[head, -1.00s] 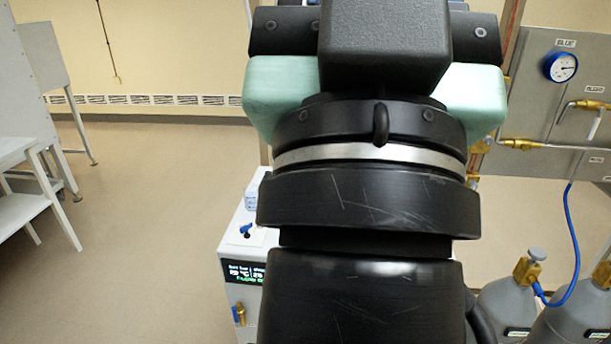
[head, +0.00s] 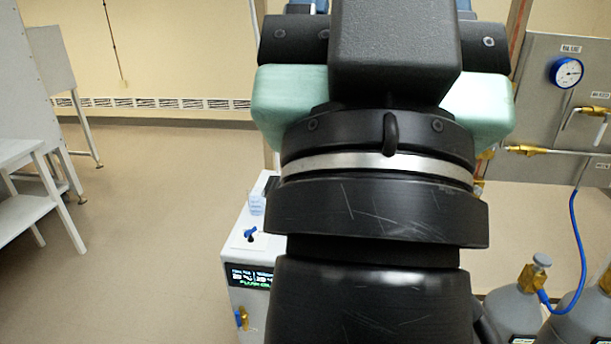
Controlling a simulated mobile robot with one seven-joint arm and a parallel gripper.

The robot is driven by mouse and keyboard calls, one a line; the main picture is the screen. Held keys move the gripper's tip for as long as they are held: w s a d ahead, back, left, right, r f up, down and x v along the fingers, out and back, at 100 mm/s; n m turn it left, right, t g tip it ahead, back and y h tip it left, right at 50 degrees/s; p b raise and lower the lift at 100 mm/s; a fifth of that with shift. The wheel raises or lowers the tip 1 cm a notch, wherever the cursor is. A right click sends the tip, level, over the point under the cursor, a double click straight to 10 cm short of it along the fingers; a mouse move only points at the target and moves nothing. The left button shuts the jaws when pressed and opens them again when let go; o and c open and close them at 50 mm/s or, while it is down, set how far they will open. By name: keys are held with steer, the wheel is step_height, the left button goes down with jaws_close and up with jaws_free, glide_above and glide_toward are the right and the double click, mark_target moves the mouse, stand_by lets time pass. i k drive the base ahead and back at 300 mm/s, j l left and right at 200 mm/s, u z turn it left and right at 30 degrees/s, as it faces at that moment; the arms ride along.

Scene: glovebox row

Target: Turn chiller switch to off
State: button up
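The chiller is a white box (head: 236,270) standing on the floor left of my arm in the head view, and my arm hides its right part. A lit display (head: 250,277) with white and green text is on its front. A small blue switch handle (head: 250,233) sits on a white plate on its top. A blue-handled brass valve (head: 241,318) is low on the front. My arm fills the middle of the view. The fingertips of my gripper do not show, and I see no contact with the chiller.
A clear cup (head: 257,204) stands on the chiller's top. Gas cylinders (head: 515,312) with a blue hose (head: 580,240) stand at right, below a grey gauge panel (head: 540,90). White shelving (head: 25,160) is at far left. The floor (head: 140,240) between is clear.

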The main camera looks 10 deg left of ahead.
mark_target(253, 228)
steer(key=i+j, duration=0.3)
steer(key=j, duration=0.15)
steer(key=i+j, duration=0.25)
steer(key=j, duration=0.2)
steer(key=i+j, duration=0.3)
steer(key=j, duration=0.15)
